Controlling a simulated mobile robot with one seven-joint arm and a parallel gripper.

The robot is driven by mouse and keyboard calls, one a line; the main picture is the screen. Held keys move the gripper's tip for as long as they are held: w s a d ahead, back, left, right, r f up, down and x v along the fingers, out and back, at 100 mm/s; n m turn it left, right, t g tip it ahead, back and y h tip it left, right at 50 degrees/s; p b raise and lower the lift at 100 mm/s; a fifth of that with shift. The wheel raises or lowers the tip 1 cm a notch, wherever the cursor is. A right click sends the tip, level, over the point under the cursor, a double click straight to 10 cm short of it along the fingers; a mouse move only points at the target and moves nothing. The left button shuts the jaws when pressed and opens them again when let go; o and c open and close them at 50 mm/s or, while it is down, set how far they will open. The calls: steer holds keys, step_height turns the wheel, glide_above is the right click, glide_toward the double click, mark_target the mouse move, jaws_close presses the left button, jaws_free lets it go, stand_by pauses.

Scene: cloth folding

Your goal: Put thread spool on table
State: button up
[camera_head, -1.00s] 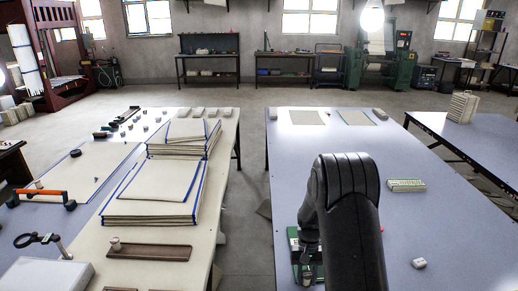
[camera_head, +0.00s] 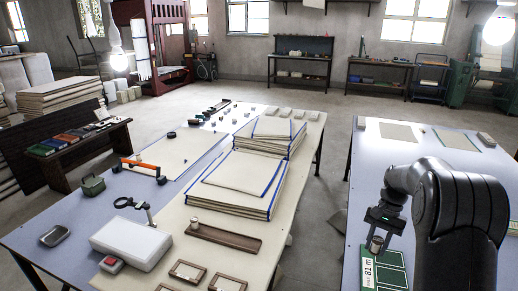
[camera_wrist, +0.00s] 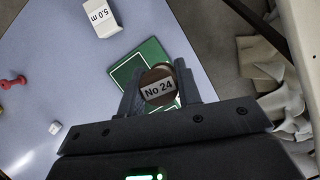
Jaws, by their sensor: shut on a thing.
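My gripper (camera_head: 378,232) is shut on a thread spool (camera_wrist: 158,86) with a brown end and a "No 24" label, in the wrist view. The spool also shows as a small pale cylinder (camera_head: 376,245) below my gripper in the head view. It is over a green mat (camera_wrist: 128,70) on the right bluish table (camera_head: 352,210); whether it touches the mat I cannot tell. The left table (camera_head: 120,207) carries cloth stacks and a wooden tray (camera_head: 228,237) with another small spool-like thing (camera_head: 194,223) at its left end.
A stack of blue-edged cloths (camera_head: 244,182) fills the middle of the left table. A white box (camera_head: 130,243), an orange-handled tool (camera_head: 143,167) and small frames (camera_head: 187,271) lie around it. A floor gap (camera_head: 318,225) separates the two tables. A "5.0 m" block (camera_wrist: 99,16) lies beside the mat.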

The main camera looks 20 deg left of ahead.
steer(key=w+a+f+m, duration=0.1)
steer(key=a+f, duration=0.1)
steer(key=a, duration=0.7)
steer(key=w+a+f+m, duration=0.1)
steer(key=w+a+f, duration=0.1)
steer(key=a, duration=0.6)
steer(key=m+y, duration=0.1)
glide_above(242, 260)
steer(key=w, duration=0.1)
steer(key=f, duration=1)
steer(key=shift+w+d+f, duration=0.2)
steer(key=shift+d+f, duration=0.1)
steer(key=shift+d, duration=0.1)
steer(key=shift+f, duration=1.95)
steer(key=shift+f, duration=0.15)
steer(key=o, duration=1)
